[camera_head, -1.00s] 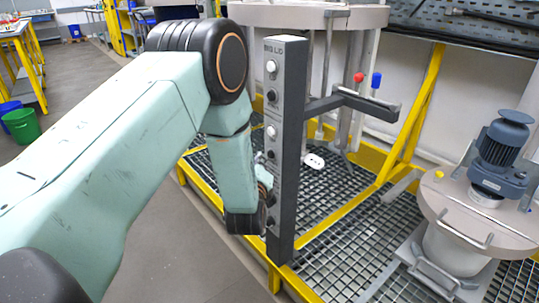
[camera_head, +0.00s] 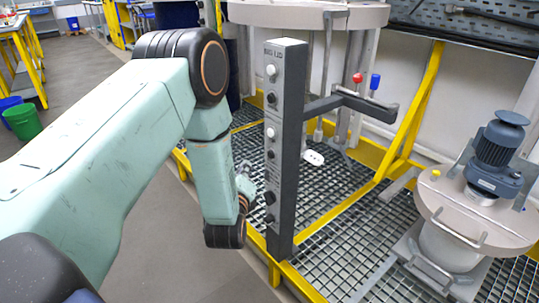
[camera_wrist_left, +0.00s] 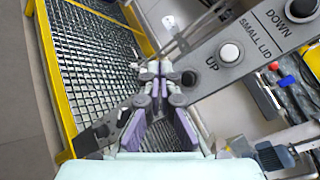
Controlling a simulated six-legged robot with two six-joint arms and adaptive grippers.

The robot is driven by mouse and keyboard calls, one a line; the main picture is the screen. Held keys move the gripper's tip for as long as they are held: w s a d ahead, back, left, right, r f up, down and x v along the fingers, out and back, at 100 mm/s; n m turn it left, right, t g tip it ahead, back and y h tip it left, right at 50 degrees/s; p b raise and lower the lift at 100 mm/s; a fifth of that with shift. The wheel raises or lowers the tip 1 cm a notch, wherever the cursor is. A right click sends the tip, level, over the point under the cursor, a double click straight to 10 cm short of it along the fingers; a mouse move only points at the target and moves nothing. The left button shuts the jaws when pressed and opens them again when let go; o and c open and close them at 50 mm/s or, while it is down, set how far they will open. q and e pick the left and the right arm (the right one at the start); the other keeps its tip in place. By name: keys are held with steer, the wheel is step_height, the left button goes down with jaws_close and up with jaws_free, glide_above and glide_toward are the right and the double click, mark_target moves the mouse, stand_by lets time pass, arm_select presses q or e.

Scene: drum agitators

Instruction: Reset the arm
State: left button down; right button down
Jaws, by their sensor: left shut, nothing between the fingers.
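My left arm (camera_head: 120,140) reaches in from the left, bent down at the elbow. My left gripper (camera_head: 249,188) shows small beside the left side of the dark control post (camera_head: 285,150), partly hidden by my wrist. In the left wrist view the gripper (camera_wrist_left: 153,68) is shut with nothing between its fingertips. The post crosses behind it there, with a white button (camera_wrist_left: 229,52), a black button (camera_wrist_left: 188,78) and the words UP, SMALL LID and DOWN. I cannot tell the exact gap between fingertips and post. My right gripper is out of view.
A yellow-framed grating (camera_head: 345,215) lies around the post. A drum with a blue motor (camera_head: 500,145) stands at the right. A large round lid (camera_head: 300,14) is behind the post. Grey floor (camera_head: 180,260) is clear at the lower left, with a green bucket (camera_head: 22,122) farther back.

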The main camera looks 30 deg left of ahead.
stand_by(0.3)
arm_select(q)
steer(key=s+d+f+n+g+h+p, duration=0.1)
steer(key=s+d+f+n+g+h, duration=0.55)
steer(key=s+f+n, duration=0.85)
steer(key=s+d+n+g+p, duration=0.2)
steer(key=s+d+n+g, duration=0.1)
steer(key=s, duration=0.8)
steer(key=s+d+n+g+p, duration=0.1)
steer(key=s+d+n+g, duration=0.3)
steer(key=s, duration=0.8)
steer(key=shift+r+g+p, duration=0.15)
steer(key=shift+g+p, duration=0.25)
steer(key=shift+g, duration=0.75)
steer(key=c, duration=2.1)
jaws_free()
steer(key=shift+a, duration=0.1)
